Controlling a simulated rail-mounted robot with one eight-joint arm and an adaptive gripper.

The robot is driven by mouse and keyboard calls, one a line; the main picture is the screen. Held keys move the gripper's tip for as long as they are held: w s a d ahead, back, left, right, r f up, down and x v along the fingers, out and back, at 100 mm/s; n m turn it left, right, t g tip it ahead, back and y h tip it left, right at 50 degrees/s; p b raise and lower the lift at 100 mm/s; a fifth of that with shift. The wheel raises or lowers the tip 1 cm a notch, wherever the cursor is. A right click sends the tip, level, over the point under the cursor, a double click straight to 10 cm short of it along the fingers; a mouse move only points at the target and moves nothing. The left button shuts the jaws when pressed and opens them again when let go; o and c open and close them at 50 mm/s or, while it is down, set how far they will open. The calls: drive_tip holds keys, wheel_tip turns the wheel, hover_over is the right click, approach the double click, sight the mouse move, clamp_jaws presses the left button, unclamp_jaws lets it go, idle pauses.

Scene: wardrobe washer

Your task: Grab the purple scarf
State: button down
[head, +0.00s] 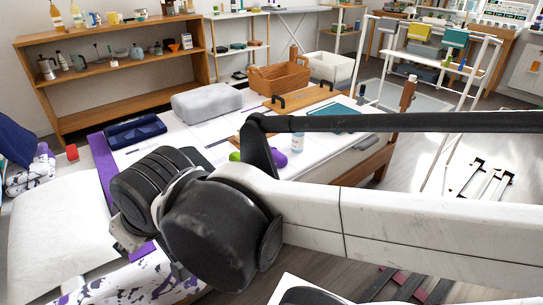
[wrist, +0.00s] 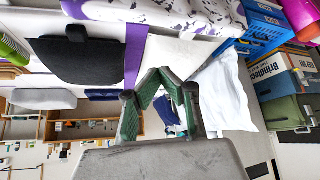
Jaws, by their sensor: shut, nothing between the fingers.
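The purple scarf (head: 103,165) looks like a long flat strip on the white surface at the left in the head view. My arm hides part of it, and a purple patch shows again below my wrist. In the wrist view the scarf (wrist: 135,45) is a narrow purple band between a black flat item and white cloth. My gripper (wrist: 158,74) has its green-lined fingers meeting at the tips, shut and empty. The fingertips appear just right of the band's lower end; I cannot tell the gap in depth. In the head view my wrist hides the fingers.
White cloth (head: 55,230) and purple-patterned fabric (head: 165,285) lie at the lower left. A wooden shelf (head: 120,60) stands behind. A blue crate (wrist: 265,22) shows in the wrist view.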

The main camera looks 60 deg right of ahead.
drive_tip(key=c, duration=0.8)
unclamp_jaws()
drive_tip(key=shift+o, duration=0.2)
